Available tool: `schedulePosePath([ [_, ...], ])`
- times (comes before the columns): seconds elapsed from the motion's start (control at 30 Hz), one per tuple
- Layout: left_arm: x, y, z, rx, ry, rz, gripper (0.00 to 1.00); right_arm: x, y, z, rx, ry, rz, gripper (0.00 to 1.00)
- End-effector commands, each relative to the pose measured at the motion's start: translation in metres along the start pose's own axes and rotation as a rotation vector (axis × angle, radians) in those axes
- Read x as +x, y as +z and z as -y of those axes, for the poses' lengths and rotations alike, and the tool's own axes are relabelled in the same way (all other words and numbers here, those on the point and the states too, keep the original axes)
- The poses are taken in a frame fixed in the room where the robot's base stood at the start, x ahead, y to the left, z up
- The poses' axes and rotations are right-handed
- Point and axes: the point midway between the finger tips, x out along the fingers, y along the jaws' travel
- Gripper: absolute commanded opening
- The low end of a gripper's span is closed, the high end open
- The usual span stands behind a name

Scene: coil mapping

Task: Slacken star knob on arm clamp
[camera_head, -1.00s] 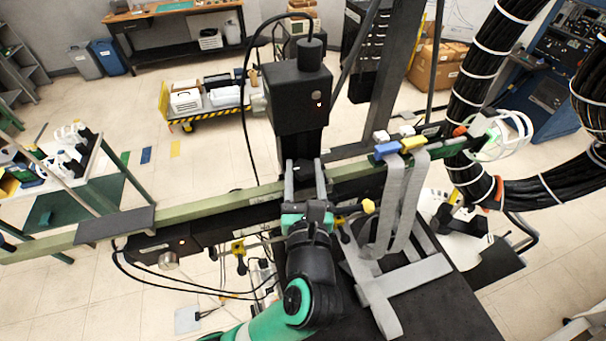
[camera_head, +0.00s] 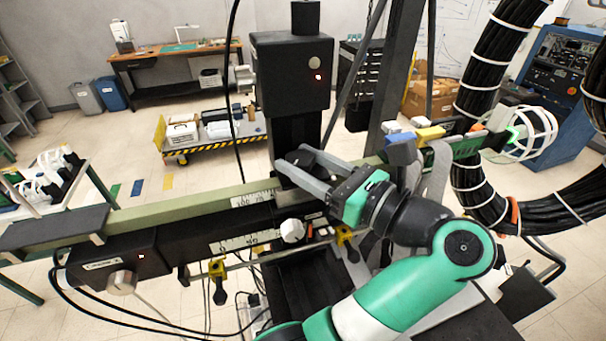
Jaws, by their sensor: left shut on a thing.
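My left gripper (camera_head: 296,164) reaches in from the lower right, and its two grey fingers are shut on a small black knob (camera_head: 300,156). The knob is at the front of the black clamp and column (camera_head: 294,128), where the column meets the long pale green arm (camera_head: 160,206). The fingers partly cover the knob, so I cannot make out its star shape or how tight it is. A black box (camera_head: 290,75) with a red light sits higher on the column. My right gripper is not in view.
A white knob (camera_head: 291,231) and yellow clamps (camera_head: 217,270) sit below the arm. Blue, yellow and white blocks with grey straps (camera_head: 430,134) hang on its right part. Thick black cable bundles (camera_head: 485,75) fill the right side. A loose black cable runs down left of the column.

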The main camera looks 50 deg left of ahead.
Motion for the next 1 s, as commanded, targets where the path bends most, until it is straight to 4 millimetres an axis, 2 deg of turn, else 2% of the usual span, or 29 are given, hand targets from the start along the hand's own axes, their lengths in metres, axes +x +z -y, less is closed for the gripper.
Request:
schedulePosePath([
  [0.63,0.0006,-0.0005,0.0003,0.001,0.053,-0.002,0.0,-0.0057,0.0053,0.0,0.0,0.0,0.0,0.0],
  [0.67,0.0006,-0.0005,0.0004,0.001,0.053,-0.003,0.56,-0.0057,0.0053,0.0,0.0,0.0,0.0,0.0],
  [0.7,0.0006,-0.0005,0.0004,0.002,0.053,-0.003,0.63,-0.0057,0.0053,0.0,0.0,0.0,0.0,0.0],
  [1.0,0.0003,-0.0005,0.0004,0.002,0.052,-0.002,0.65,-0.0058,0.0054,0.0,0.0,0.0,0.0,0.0],
])
